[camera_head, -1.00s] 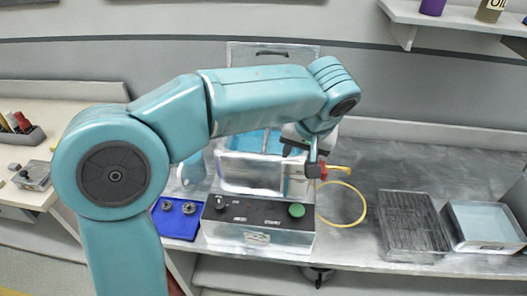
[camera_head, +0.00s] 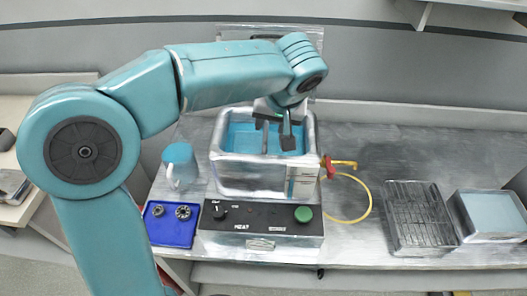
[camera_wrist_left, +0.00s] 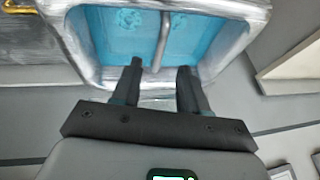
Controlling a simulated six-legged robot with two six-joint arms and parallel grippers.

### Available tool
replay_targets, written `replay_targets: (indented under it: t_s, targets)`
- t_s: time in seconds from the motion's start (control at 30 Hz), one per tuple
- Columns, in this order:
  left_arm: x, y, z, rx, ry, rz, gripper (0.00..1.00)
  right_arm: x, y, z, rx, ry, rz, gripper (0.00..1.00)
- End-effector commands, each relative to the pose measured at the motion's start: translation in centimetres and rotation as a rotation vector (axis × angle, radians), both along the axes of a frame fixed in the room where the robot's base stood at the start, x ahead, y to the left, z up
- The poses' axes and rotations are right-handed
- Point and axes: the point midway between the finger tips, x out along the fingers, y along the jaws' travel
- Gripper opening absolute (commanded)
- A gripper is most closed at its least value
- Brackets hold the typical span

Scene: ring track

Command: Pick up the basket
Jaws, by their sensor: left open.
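A metal tank (camera_head: 250,185) filled with blue liquid stands on the counter. A thin grey bar (camera_wrist_left: 162,40), which looks like a basket handle, runs across the tank in the left wrist view. The basket body is not clear under the blue liquid. My left gripper (camera_head: 277,132) is over the tank, open and empty, pointing down. In the left wrist view its two fingers (camera_wrist_left: 160,67) are apart, with the bar lined up between them; I cannot tell the height gap. My right gripper is not in view.
A control box (camera_head: 262,222) with a green button fronts the tank. A yellow hose and red-yellow valve (camera_head: 340,164) sit at its right. A dark wire rack (camera_head: 415,220) and a blue-filled tray (camera_head: 490,215) stand further right.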

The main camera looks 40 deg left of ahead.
Motion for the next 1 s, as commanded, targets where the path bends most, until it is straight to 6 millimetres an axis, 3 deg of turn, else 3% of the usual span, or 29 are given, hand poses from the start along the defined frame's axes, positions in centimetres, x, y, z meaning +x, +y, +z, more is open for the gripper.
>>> replay_targets:
  t_s: [0.1, 0.43, 0.63, 1.0]
  targets:
    - [0.5, 1.0, -2.4, 0.001, 0.004, 0.000, 0.43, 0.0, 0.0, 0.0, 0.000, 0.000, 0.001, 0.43]
    - [1.4, 2.5, -5.3, 0.000, 0.003, 0.001, 0.43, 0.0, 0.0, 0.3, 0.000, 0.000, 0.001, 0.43]
    - [2.3, 3.8, -8.2, 0.000, 0.004, 0.002, 0.43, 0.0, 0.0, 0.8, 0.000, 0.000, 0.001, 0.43]
    - [2.6, 4.1, -9.0, 0.000, 0.000, 0.000, 0.43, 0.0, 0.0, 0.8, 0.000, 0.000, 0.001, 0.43]
